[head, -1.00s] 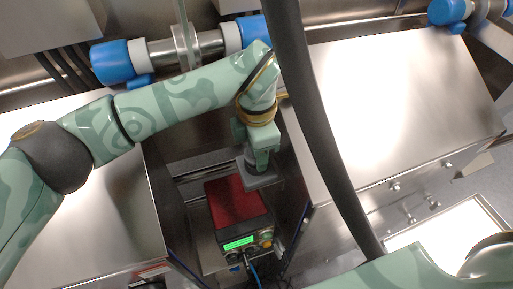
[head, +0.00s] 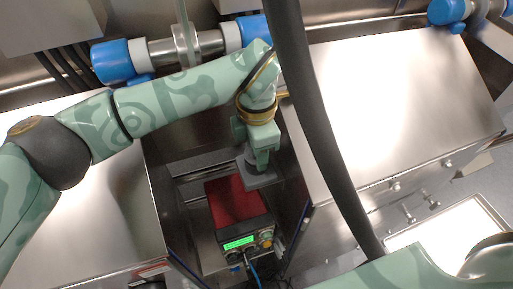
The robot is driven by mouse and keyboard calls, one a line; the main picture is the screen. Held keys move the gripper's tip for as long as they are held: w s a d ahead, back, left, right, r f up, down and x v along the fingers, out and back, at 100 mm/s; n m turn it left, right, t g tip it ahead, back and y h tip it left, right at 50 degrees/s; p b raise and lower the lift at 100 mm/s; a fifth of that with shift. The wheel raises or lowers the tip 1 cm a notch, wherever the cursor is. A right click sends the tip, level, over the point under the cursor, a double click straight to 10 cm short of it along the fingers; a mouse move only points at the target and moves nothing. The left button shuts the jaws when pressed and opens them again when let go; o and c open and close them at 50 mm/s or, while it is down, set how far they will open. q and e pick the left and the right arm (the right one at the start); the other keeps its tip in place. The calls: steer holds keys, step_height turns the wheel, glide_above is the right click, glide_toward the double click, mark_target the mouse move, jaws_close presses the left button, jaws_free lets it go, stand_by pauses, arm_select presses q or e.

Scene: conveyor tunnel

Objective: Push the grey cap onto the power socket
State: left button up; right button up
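My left gripper (head: 261,158) points down in the gap between two steel surfaces, at the rear right of a red-topped box. A dark grey piece, seemingly the grey cap (head: 251,156), is right at its fingers, partly covered by them. A grey square plate (head: 263,180) shows just below the fingertips. I cannot tell whether this plate belongs to the cap or to the power socket. No socket opening shows. Whether the fingers grip the grey piece or only touch it is unclear. My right gripper is out of view.
The box (head: 236,205) has a green-lit display (head: 238,243), knobs and a blue cable in front. Steel surfaces flank the gap on the left (head: 120,215) and right (head: 400,105). A steel pipe with blue ends (head: 112,62) runs behind my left arm.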

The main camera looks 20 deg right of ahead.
arm_select(q)
steer(key=shift+o, duration=0.7)
steer(key=shift+s+a+f, duration=0.2)
steer(key=shift+s+f, duration=0.1)
steer(key=shift+f, duration=0.3)
step_height(320, 180, up, 17)
steer(key=p, duration=0.1)
steer(key=shift+w+d+r, duration=0.15)
steer(key=shift+r, duration=0.05)
